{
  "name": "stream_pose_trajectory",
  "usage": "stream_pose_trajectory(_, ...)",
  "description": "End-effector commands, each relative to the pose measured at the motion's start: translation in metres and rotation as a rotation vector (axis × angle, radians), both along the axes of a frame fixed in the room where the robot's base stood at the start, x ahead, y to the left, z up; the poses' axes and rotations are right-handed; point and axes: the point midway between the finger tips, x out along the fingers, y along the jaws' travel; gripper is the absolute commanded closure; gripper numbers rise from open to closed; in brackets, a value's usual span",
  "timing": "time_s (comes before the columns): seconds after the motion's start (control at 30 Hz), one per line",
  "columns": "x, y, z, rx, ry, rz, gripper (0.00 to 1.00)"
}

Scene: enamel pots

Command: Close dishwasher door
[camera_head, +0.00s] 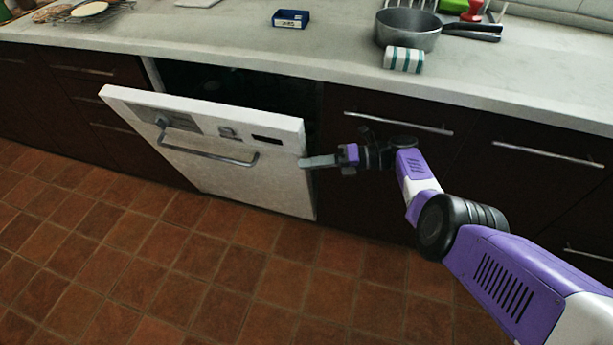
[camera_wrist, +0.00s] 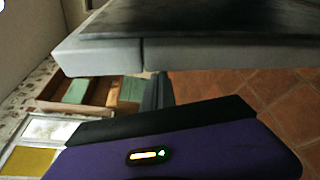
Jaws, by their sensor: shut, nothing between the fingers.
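The white dishwasher door (camera_head: 235,160) hangs partly open, its top edge tilted out from the counter front, with a dark gap behind it. A grey bar handle (camera_head: 205,150) and a control panel are on its front. My gripper (camera_head: 308,163) is shut and empty, its fingertips at the door's upper right edge; whether they touch it I cannot tell. In the wrist view the fingers (camera_wrist: 156,95) point toward a pale-edged slab (camera_wrist: 200,52), which looks like the door's edge. The inside of the dishwasher is mostly dark.
Dark cabinets with bar handles (camera_head: 398,123) flank the door. The tiled floor (camera_head: 190,265) in front is clear.

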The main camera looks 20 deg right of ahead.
Motion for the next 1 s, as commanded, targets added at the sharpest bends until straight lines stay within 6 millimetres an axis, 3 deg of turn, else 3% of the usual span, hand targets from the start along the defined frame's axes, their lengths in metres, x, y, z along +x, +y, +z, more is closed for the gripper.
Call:
stream_pose_trajectory(0.4, 0.0116, -0.0099, 0.0072, -0.001, -0.006, -0.004, 1.00)
stream_pose_trajectory(1.0, 0.0074, -0.0050, 0.0076, 0.001, -0.003, -0.003, 1.00)
